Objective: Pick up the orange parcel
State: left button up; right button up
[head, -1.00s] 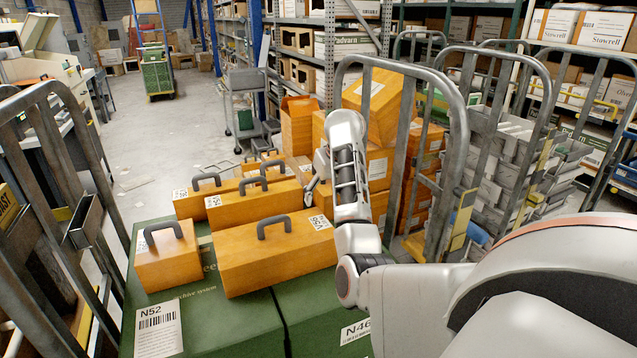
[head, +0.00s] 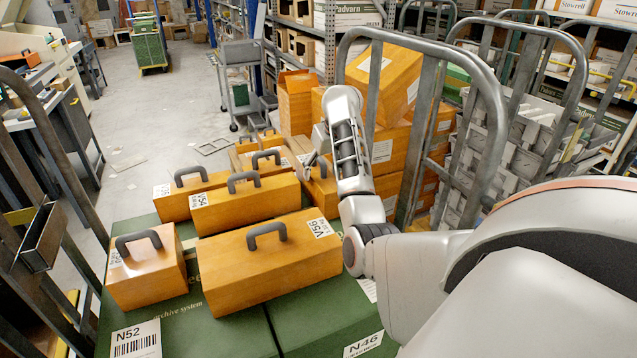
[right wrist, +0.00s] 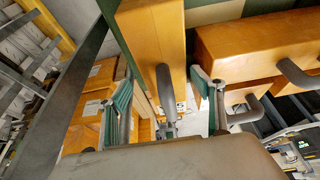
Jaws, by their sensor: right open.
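Several orange parcels with grey handles and white labels stand on green boxes in the head view; I cannot tell which one the task means. The nearest are a long one marked V56 (head: 270,268), a short one at the left (head: 148,275) and one marked V54 (head: 245,206). Another orange parcel (head: 322,196) is partly hidden behind my right arm. My right gripper (head: 313,166) is beside its handle, partly hidden. In the right wrist view, the open right gripper (right wrist: 165,90) has a parcel's grey handle (right wrist: 163,82) between its fingers, with no clear grip. My left gripper is out of view.
The green boxes (head: 225,325) carry the parcels. A grey metal cart frame (head: 482,150) rises just right of my right arm. More orange boxes (head: 388,85) are stacked behind it. A grey trolley (head: 240,85) stands on the floor, with open floor (head: 130,130) to the left.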

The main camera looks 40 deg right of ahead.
jog(key=x, duration=0.5)
jog(key=shift+w+a+f, duration=0.25)
jog(key=shift+w+a, duration=0.05)
jog(key=shift+a, duration=0.05)
jog(key=c, duration=1.5)
